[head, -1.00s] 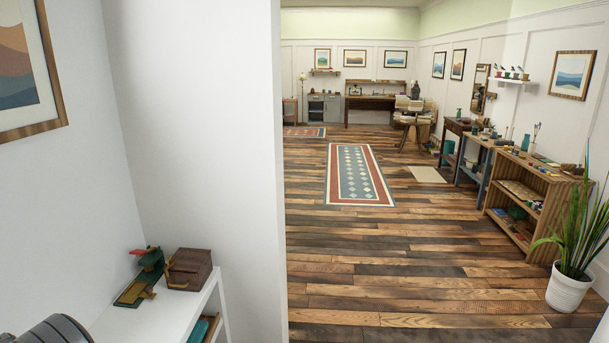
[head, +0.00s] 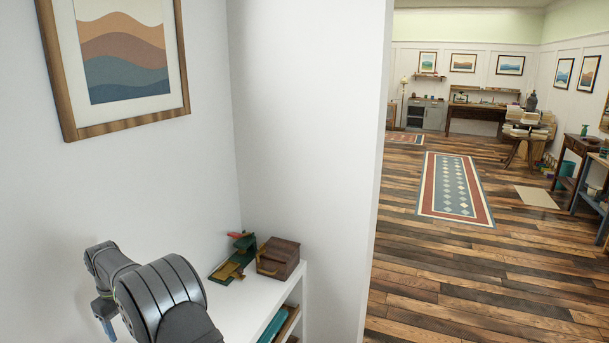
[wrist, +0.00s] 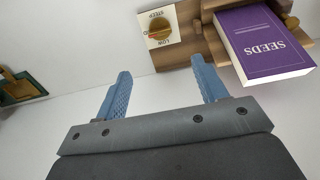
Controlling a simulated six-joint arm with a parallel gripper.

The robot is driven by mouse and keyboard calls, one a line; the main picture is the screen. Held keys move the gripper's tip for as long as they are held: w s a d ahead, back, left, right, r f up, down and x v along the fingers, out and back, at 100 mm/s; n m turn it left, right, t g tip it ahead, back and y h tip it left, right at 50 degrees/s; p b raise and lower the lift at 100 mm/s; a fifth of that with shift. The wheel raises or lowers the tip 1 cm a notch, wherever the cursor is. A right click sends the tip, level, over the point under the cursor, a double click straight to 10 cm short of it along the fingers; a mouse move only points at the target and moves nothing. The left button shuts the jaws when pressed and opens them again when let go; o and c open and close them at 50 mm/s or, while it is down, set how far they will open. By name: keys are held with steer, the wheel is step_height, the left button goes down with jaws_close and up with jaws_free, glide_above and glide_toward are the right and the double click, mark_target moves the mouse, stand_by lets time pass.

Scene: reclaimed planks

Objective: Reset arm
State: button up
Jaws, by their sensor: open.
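My gripper (wrist: 161,67) is open in the wrist view. Its two blue textured fingers are apart, with nothing between them but a pale surface. In the head view my grey arm shows at the lower left, bent above the white shelf, with a bit of blue finger (head: 104,323) below it.
A purple book marked SEEDS (wrist: 262,45) and a wooden piece with a dial plate (wrist: 160,30) lie beyond the fingers. On the white shelf (head: 240,311) stand a green device (head: 236,262) and a brown box (head: 279,257). Open plank floor (head: 440,270) lies right of the wall.

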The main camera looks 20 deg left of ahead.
step_height(320, 180, down, 15)
steer(key=shift+r, duration=0.15)
steer(key=n, duration=0.5)
steer(key=shift+r+n, duration=0.1)
steer(key=shift+n, duration=0.2)
step_height(320, 180, up, 17)
steer(key=s+m+y, duration=0.1)
steer(key=y, duration=0.1)
steer(key=shift+s+a+m+t, duration=0.15)
steer(key=shift+a+m+t, duration=0.15)
steer(key=shift+a+m, duration=0.15)
